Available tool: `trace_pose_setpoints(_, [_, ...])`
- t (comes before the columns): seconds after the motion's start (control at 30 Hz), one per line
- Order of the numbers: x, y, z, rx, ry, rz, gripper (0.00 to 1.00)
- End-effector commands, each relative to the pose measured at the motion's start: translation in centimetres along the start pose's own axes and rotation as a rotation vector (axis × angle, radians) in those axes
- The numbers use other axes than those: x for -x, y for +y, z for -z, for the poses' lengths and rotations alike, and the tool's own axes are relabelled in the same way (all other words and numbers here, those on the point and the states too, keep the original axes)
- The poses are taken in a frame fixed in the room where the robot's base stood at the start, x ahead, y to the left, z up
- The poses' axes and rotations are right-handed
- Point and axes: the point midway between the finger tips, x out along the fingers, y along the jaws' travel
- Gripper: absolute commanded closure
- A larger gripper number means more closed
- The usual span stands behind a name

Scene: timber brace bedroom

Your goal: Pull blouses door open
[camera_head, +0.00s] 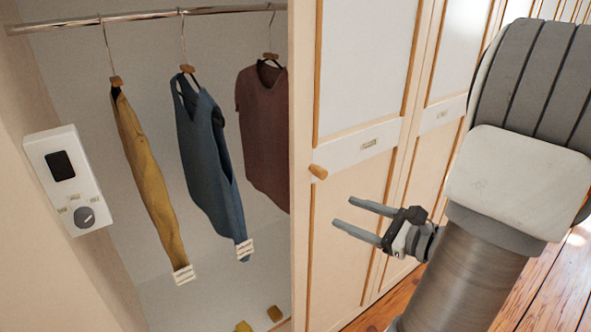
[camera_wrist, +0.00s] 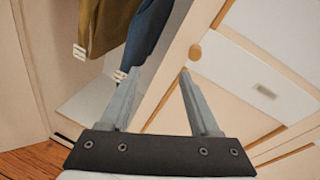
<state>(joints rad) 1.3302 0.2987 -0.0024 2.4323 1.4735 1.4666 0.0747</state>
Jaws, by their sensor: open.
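A cream wardrobe door (camera_head: 350,215) with wood trim stands to the right of an open compartment. A round wooden knob (camera_head: 318,171) sits near its left edge, with a small label plate (camera_head: 369,144) too small to read. The knob also shows in the wrist view (camera_wrist: 195,52), with the label plate (camera_wrist: 265,91) to its right. My gripper (camera_head: 345,212) is open and empty, pointing left in front of the door, below and to the right of the knob in the head view. In the wrist view its fingers (camera_wrist: 161,71) straddle the door's edge line, with the knob beyond the right fingertip.
A yellow garment (camera_head: 147,180), a blue top (camera_head: 208,150) and a maroon top (camera_head: 264,130) hang from a metal rail (camera_head: 150,14). A white box with a dial (camera_head: 68,180) is on the left wall. More closed doors (camera_head: 440,110) stand right, above wooden floor (camera_head: 540,285).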

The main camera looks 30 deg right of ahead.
Motion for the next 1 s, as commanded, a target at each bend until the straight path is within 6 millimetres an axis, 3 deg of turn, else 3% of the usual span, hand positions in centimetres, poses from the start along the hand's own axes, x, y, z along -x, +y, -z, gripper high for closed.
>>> trace_pose_setpoints(0.1, [2.9, -2.1, 0.8, -0.059, -0.038, 0.140, 0.37])
trace_pose_setpoints(0.2, [4.3, -3.1, 1.1, -0.081, -0.058, 0.207, 0.37])
trace_pose_setpoints(0.37, [4.5, -3.8, 1.1, -0.091, -0.069, 0.241, 0.37])
trace_pose_setpoints(0.57, [1.2, -4.4, 0.9, -0.090, -0.071, 0.235, 0.37])
trace_pose_setpoints(1.0, [-8.0, -6.7, 0.4, -0.088, -0.070, 0.235, 0.37])
